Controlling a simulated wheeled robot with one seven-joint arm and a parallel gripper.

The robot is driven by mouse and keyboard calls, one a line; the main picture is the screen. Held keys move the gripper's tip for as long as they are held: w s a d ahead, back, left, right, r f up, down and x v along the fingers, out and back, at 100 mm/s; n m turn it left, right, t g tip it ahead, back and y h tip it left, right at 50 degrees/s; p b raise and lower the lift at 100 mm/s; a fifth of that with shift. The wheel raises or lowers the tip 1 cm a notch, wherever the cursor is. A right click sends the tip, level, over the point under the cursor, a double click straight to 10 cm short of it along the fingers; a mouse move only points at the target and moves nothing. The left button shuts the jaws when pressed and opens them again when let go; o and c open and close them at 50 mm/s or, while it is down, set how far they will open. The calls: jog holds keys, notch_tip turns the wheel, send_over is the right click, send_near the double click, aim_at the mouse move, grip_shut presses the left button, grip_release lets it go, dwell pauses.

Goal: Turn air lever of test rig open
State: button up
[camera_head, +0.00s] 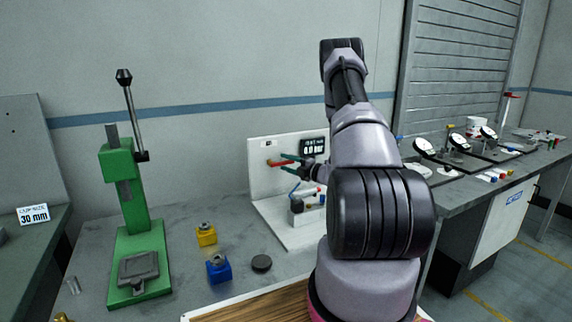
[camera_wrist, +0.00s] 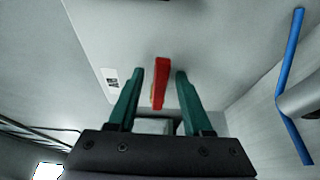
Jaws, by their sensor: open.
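The test rig (camera_head: 266,184) is a white L-shaped panel and base on the bench, with a small black display (camera_head: 312,147) at its upper right. The red air lever (camera_head: 279,163) is on the panel's front; in the head view it lies roughly level. In the wrist view the red lever (camera_wrist: 159,82) stands between my two green fingers, with a gap on both sides. My gripper (camera_head: 293,164) is open at the panel, and it also shows in the wrist view (camera_wrist: 158,78). Part of the rig is hidden behind my arm.
A green press (camera_head: 140,225) with a tall handle stands at the left. Another bench (camera_head: 465,190) with gauges is at the right.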

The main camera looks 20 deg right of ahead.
jog(key=shift+w+a, duration=0.15)
jog(key=shift+w, duration=0.1)
grip_shut()
dwell(1.4)
